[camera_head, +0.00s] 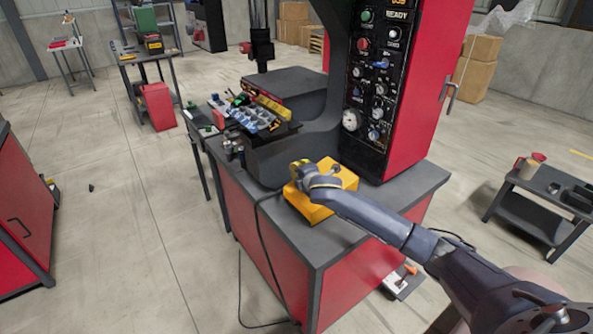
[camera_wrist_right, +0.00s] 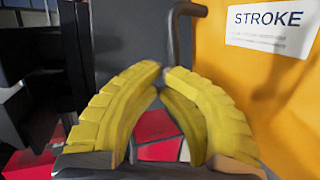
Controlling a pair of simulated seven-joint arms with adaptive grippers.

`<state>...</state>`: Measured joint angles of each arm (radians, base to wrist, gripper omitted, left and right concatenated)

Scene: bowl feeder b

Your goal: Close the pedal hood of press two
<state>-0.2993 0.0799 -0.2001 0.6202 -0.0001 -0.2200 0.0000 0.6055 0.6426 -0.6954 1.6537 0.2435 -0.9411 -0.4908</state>
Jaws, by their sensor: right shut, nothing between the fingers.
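A yellow box-like hood (camera_head: 346,177) sits on the dark grey top of the red press bench, in front of the control panel. In the right wrist view the yellow hood (camera_wrist_right: 275,85) fills the right side and carries a white label reading STROKE. A dark bent bar (camera_wrist_right: 173,45) stands beside it, just behind my fingertips; I cannot tell whether they touch. My right gripper (camera_head: 297,170) is over the hood's left part in the head view and hides some of it. Its yellow fingers (camera_wrist_right: 161,76) meet at the tips with nothing between them. My left gripper is not in view.
The red control cabinet (camera_head: 428,80) with knobs and a READY sign rises behind the hood. A black press body (camera_head: 285,155) with a tray of small parts stands to the left. A dark cable runs down the bench front. A low grey cart (camera_head: 525,210) stands right.

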